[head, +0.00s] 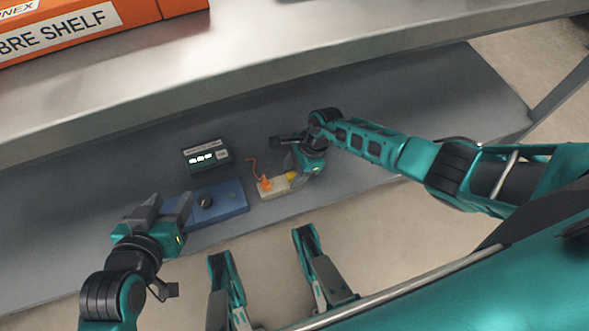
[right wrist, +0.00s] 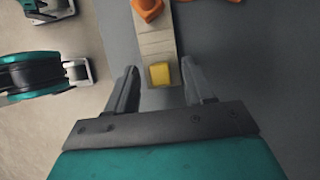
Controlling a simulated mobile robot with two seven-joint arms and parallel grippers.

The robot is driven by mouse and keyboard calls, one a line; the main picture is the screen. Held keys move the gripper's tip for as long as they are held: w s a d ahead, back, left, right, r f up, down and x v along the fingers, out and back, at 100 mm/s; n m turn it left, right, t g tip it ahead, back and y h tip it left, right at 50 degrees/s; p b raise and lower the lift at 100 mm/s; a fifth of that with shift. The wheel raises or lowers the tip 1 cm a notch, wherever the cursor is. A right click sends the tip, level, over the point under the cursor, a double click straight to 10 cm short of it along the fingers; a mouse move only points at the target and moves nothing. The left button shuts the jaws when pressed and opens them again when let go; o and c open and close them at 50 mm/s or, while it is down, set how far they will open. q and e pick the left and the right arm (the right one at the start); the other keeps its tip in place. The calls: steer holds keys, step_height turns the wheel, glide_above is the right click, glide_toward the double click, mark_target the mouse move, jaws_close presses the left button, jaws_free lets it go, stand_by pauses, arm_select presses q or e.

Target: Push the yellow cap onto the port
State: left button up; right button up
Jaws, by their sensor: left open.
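The yellow cap (head: 292,176) sits at the right end of a small beige block (head: 272,188) on the grey worktop. In the right wrist view, the yellow cap (right wrist: 160,75) is at the near end of the beige block (right wrist: 154,38). My right gripper (right wrist: 160,68) is open, with one finger on each side of the cap and a gap at both sides. In the head view my right gripper (head: 297,179) partly hides that end. The port is not clearly seen, and I cannot tell how deep the cap sits. My left gripper (head: 169,203) is open and empty, left of the blue box.
An orange plug (head: 265,182) with an orange cable is on the same block. A blue box (head: 222,205) with a black knob lies to its left. A dark display unit (head: 207,154) stands behind. A metal shelf (head: 240,80) carrying an orange case (head: 90,28) overhangs the back.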

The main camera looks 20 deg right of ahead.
mark_target(294, 174)
steer(key=c, duration=0.9)
steer(key=shift+o, duration=1.2)
jaws_close()
steer(key=shift+r+p, duration=0.35)
steer(key=shift+r, duration=0.15)
steer(key=shift+r, duration=0.25)
steer(key=shift+r+p, duration=0.4)
steer(key=shift+p, duration=0.15)
steer(key=shift+r+p, duration=0.8)
steer(key=shift+r, duration=0.1)
